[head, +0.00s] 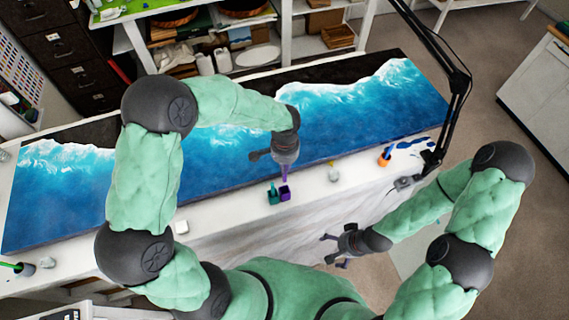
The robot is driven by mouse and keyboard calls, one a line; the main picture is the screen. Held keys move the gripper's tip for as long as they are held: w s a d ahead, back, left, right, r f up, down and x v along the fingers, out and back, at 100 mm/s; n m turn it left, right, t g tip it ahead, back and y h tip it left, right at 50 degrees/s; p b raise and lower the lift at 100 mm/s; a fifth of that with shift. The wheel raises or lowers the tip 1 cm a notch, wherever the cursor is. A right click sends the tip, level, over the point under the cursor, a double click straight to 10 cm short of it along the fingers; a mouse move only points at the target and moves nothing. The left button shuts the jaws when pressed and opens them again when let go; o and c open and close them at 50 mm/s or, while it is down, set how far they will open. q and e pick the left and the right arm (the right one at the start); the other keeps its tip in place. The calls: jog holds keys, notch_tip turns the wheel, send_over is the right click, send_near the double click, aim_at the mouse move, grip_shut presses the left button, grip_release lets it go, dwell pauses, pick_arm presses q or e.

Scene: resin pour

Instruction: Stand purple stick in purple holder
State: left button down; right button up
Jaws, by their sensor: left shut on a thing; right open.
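A purple stick (284,173) hangs roughly upright below my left gripper (284,162), which is shut on its upper part. The stick's lower end is at or just above the purple holder (286,193) in the picture; I cannot tell whether it is inside. The purple holder stands on the white table's near edge strip, right beside a teal holder (273,194). My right gripper (333,251) is open and empty, low in front of the table's near side.
A blue and white wave panel (365,100) covers most of the table. An orange holder (384,160) and a small pale cup (334,174) stand to the right. A white block (181,227) lies to the left. A black lamp arm (458,85) rises at the right end.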

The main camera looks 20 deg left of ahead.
aim_at(285, 181)
pick_arm(q)
jog(key=shift+w+f+b, duration=0.1)
jog(key=shift+f+b, duration=0.55)
jog(key=shift+f, duration=0.55)
jog(key=shift+f+b, duration=1)
jog(key=shift+f, duration=0.7)
jog(key=shift+f+b, duration=2.4)
jog(key=shift+f, duration=0.35)
jog(key=c, duration=1.2)
grip_release()
jog(key=shift+r, duration=0.1)
notch_tip(285, 181, up, 12)
